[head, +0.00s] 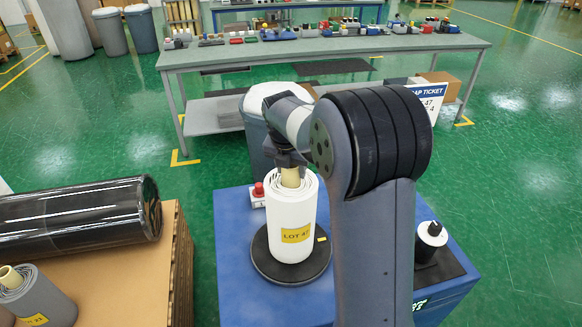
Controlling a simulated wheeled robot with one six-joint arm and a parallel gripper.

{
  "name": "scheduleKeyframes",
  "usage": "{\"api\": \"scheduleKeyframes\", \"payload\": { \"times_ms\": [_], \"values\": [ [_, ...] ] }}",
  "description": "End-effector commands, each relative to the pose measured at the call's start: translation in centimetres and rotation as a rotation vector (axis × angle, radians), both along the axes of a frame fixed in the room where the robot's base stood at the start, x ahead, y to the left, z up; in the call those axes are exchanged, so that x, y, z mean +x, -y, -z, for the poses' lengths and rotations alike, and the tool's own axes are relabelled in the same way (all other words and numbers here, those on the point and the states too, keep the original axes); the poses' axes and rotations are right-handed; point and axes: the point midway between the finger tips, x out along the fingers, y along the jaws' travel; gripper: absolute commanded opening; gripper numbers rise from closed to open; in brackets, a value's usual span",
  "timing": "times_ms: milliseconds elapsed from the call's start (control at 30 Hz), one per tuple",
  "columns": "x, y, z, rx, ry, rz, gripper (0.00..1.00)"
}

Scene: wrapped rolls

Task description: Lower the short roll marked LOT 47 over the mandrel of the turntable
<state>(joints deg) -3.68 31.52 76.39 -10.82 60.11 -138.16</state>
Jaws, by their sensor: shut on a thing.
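The short white roll marked LOT 47 (292,215) is upright over the black round turntable (262,265) on the blue machine top. Its yellow label faces me. A tan core (291,178) sticks out of its top. My gripper (289,163) is shut at the top of this core, with the arm reaching over from the right. The roll's bottom appears at or very near the turntable disc; I cannot tell if it touches. The mandrel is hidden, presumably behind or inside the roll.
A red button on a white box (258,194) sits close left of the roll. A small white spool (431,236) stands on the machine's right. A grey bin (253,130) stands behind.

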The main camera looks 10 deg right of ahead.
Motion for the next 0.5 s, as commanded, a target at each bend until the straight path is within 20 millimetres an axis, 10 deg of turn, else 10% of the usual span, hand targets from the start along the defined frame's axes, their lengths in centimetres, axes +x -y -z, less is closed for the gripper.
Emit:
{"api": "scheduleKeyframes", "payload": {
  "times_ms": [167, 200, 500],
  "values": [
    [0.04, 0.0, 0.2, 0.0, 0.002, 0.0, 0.0],
    [0.04, 0.0, 0.18, 0.0, 0.002, 0.0, 0.48],
    [0.02, 0.0, 0.21, 0.0, 0.001, 0.0, 0.72]
  ]
}}
